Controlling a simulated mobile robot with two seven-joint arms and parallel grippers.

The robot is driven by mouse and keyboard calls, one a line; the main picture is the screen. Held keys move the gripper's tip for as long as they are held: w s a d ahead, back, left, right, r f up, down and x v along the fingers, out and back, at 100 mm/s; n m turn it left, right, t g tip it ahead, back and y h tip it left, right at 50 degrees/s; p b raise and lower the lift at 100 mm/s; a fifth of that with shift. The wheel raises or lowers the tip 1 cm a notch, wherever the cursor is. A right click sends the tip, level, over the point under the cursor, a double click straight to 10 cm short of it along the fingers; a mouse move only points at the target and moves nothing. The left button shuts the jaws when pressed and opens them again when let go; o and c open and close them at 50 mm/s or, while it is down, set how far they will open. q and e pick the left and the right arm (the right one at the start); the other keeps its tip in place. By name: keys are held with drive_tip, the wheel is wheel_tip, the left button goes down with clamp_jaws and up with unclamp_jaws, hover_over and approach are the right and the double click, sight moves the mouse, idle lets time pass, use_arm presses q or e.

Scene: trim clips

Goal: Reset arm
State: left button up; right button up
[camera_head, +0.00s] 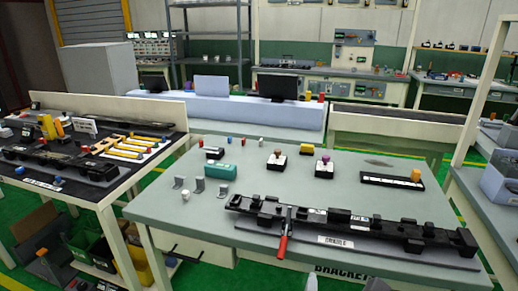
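Neither of my grippers shows clearly in the head view. Small grey and dark shapes at the bottom edge are cut off, and I cannot tell what they are. The grey worktable (200,228) stands in front of me. A long black fixture (375,232) lies along its near side, with a red-handled lever (283,244) at its front and a white label (336,242) beside it.
On the table are small grey brackets (198,187), a teal block (222,171), small black bases with knobs (324,167) and a black strip (392,181). A second cluttered table (108,195) stands at left. The table's middle is mostly clear.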

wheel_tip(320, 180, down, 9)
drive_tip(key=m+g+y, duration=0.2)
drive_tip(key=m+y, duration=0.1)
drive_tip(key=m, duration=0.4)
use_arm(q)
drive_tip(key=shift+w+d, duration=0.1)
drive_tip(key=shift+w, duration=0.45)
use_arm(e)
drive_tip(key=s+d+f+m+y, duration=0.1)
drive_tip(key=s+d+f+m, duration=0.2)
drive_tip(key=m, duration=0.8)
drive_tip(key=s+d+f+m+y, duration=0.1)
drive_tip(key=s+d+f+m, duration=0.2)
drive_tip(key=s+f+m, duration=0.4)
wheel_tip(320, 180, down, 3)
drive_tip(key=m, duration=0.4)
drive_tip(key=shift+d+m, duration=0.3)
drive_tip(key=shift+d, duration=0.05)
